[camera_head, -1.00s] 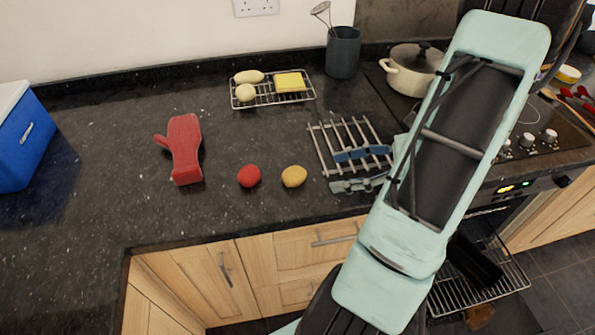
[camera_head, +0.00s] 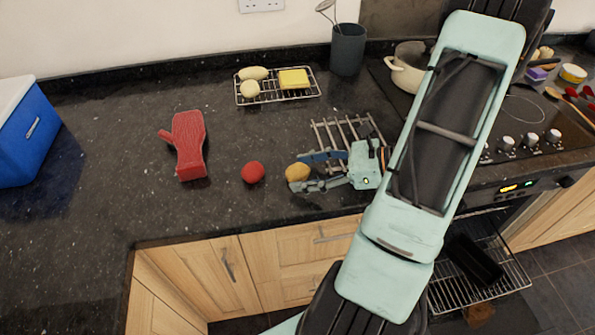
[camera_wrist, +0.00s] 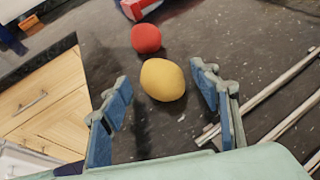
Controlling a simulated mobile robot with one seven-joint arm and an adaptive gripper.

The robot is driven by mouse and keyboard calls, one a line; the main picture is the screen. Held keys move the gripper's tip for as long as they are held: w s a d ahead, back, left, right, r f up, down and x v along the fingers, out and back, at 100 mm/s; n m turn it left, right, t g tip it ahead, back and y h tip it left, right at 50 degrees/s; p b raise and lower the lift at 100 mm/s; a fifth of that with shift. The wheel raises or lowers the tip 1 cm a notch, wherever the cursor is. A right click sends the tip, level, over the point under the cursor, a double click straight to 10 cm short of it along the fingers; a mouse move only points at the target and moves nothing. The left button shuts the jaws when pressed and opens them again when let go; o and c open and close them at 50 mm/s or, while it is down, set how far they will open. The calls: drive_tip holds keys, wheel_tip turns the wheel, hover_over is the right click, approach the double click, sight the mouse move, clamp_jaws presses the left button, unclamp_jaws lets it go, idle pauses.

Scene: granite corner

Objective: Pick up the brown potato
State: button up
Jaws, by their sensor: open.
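A rounded yellow-brown potato (camera_head: 296,172) lies on the dark counter, just right of a red round item (camera_head: 253,172). My gripper (camera_head: 300,172) is open and low over the counter, its fingers pointing left at the potato. In the wrist view the potato (camera_wrist: 163,80) sits between and slightly beyond the tips of the two blue-grey fingers (camera_wrist: 158,92), with a gap on both sides. The red item (camera_wrist: 146,38) lies just behind it. Whether the fingertips are level with the potato is hard to tell.
A wire rack (camera_head: 345,130) lies behind and under my gripper. A red oven mitt (camera_head: 189,150) lies left of the red item. A second rack (camera_head: 272,98) holds pale items and a yellow block. The counter's front edge is close; the left middle is clear.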

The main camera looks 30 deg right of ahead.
drive_tip(key=c, duration=1.2)
drive_tip(key=shift+c, duration=0.4)
drive_tip(key=shift+r, duration=0.1)
